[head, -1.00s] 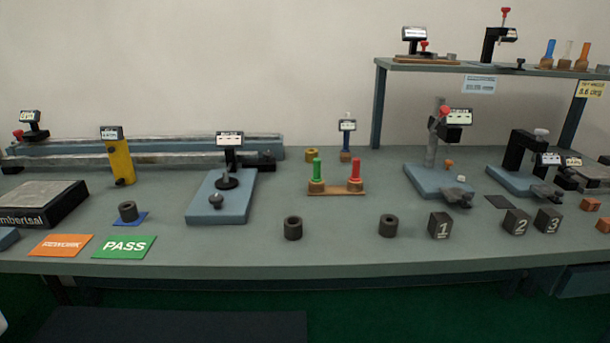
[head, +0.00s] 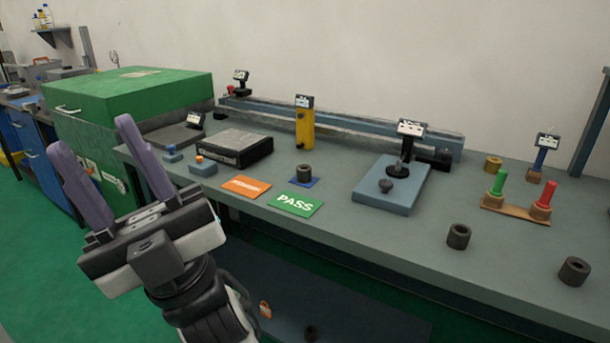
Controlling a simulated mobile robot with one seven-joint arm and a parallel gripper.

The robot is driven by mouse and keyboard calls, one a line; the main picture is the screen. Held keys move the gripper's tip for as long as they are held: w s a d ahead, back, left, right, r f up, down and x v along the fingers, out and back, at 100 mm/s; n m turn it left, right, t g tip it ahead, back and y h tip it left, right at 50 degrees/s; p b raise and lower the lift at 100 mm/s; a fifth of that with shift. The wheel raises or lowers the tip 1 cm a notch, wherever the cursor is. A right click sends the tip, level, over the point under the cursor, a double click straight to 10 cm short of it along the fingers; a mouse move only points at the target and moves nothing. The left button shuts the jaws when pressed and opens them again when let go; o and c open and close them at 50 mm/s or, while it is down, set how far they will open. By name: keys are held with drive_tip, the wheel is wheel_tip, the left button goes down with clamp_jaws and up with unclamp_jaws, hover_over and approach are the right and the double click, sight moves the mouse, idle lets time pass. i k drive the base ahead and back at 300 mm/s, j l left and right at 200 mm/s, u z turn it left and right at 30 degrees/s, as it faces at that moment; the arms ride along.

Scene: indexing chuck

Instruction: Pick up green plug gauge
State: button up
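The green plug gauge (head: 498,182) stands upright in the left wooden base of a small tan stand, on the right part of the grey workbench in the head view. A red plug gauge (head: 546,196) stands upright beside it on the same stand (head: 514,209). My gripper (head: 104,160) is at the left, in front of the bench, with its two purple fingers pointing up and spread apart. Nothing is between them. It is far from the green plug gauge.
Dark ring parts (head: 458,236) and (head: 574,271) stand in front of the stand. A blue plate with a dial gauge (head: 392,188) is left of it. Orange and green PASS (head: 296,204) cards lie nearer my gripper. A green cabinet (head: 130,97) stands at the left.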

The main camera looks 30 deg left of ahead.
sight(501, 175)
drive_tip(key=l+u, duration=0.15)
drive_tip(key=l, duration=0.45)
drive_tip(key=k+l+u, duration=0.2)
drive_tip(key=l, duration=0.4)
drive_tip(key=i+l, duration=0.1)
drive_tip(key=i, duration=1.45)
